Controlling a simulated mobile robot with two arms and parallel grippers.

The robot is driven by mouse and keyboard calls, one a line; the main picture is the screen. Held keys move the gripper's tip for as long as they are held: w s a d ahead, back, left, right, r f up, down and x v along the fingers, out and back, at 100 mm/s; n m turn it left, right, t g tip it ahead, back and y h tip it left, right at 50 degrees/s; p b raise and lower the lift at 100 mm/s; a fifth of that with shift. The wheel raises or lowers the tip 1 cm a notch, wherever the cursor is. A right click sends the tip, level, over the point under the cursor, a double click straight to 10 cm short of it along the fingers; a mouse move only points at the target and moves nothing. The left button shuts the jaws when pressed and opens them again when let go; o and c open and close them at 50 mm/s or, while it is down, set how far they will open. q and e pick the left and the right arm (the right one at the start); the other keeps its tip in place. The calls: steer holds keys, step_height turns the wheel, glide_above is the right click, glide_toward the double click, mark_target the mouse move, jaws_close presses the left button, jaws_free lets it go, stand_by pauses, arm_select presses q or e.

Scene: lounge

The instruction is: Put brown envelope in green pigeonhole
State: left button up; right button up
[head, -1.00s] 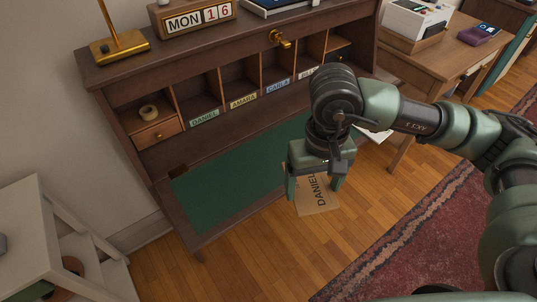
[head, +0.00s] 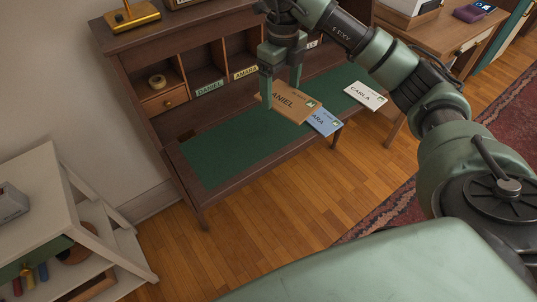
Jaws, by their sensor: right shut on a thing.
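The brown envelope (head: 291,103), marked with the name DANIEL in part, is held by my right gripper (head: 281,92). The gripper points down and is shut on it, with one finger covering part of the name. The envelope is over the green writing surface (head: 225,148) of the desk; I cannot tell whether it touches it. The pigeonhole with the green DANIEL label (head: 209,88) is up and left of the gripper, and its compartment (head: 203,63) looks empty. My left gripper is out of view.
A blue envelope (head: 324,121) lies partly under the brown one in the picture, near the desk's front edge. A white CARLA envelope (head: 365,95) lies to the right. The AMARA pigeonhole label (head: 245,72) is right of DANIEL. A white shelf unit (head: 60,205) stands at left.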

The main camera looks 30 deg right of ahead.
mark_target(279, 94)
steer(key=shift+w+m, duration=0.25)
steer(key=shift+m, duration=0.75)
step_height(279, 94, down, 5)
steer(key=shift+a+r+b, duration=0.1)
steer(key=shift+b, duration=0.4)
step_height(279, 94, down, 10)
steer(key=shift+f+p, duration=0.15)
steer(key=shift+p, duration=0.3)
step_height(279, 94, down, 5)
steer(key=shift+r, duration=0.2)
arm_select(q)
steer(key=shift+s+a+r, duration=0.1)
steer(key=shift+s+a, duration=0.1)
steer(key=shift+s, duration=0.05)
arm_select(e)
steer(key=shift+w+f, duration=0.1)
steer(key=shift+f, duration=0.1)
steer(key=o, duration=1.3)
steer(key=shift+r, duration=0.2)
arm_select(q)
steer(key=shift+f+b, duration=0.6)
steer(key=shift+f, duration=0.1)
arm_select(e)
step_height(279, 94, up, 12)
steer(key=shift+f, duration=0.1)
